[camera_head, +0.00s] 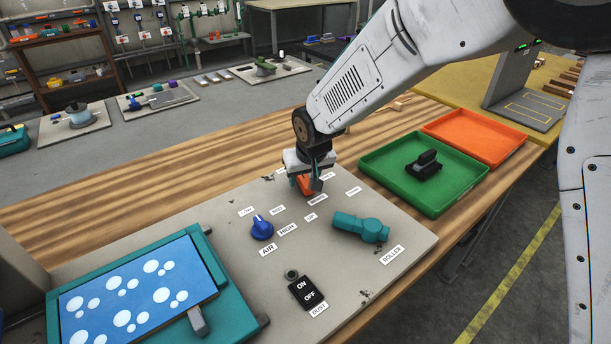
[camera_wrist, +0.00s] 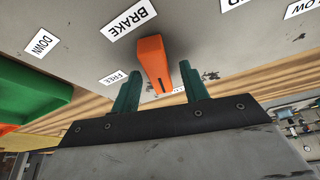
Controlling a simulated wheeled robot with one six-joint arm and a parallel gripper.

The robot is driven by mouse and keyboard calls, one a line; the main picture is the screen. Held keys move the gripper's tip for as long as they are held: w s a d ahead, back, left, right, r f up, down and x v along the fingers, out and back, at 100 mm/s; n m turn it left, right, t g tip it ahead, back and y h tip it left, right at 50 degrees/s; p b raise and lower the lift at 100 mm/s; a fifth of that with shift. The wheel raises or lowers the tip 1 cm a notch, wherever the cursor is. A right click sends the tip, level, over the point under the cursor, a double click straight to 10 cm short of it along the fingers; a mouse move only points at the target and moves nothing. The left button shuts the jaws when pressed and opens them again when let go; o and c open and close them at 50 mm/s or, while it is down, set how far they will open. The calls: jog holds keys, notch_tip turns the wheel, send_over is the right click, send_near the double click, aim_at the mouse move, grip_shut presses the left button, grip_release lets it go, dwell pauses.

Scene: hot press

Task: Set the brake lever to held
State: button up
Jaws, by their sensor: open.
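The orange brake lever (camera_wrist: 153,58) is on the grey panel, below the upside-down BRAKE label (camera_wrist: 132,22) in the wrist view. Its narrow end points toward a label mostly hidden behind my gripper; the FREE label (camera_wrist: 121,78) lies to its left. My gripper (camera_wrist: 160,70) is open, with one teal finger on each side of the lever's narrow end in the picture. In the head view my gripper (camera_head: 309,188) is down over the panel and partly hides the orange lever (camera_head: 306,184).
The panel (camera_head: 225,235) also carries a blue AIR knob (camera_head: 262,228), a teal ROLLER handle (camera_head: 361,228) and a black ON/OFF switch (camera_head: 305,292). A teal press with a blue patterned sheet (camera_head: 140,295) is at left. Green (camera_head: 382,163) and orange trays (camera_head: 477,137) lie right.

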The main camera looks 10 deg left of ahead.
grip_shut()
jog(key=shift+d, duration=0.1)
jog(key=shift+n+g+y, duration=0.5)
jog(key=shift+n+g, duration=0.1)
jog(key=shift+n, duration=1.1)
grip_release()
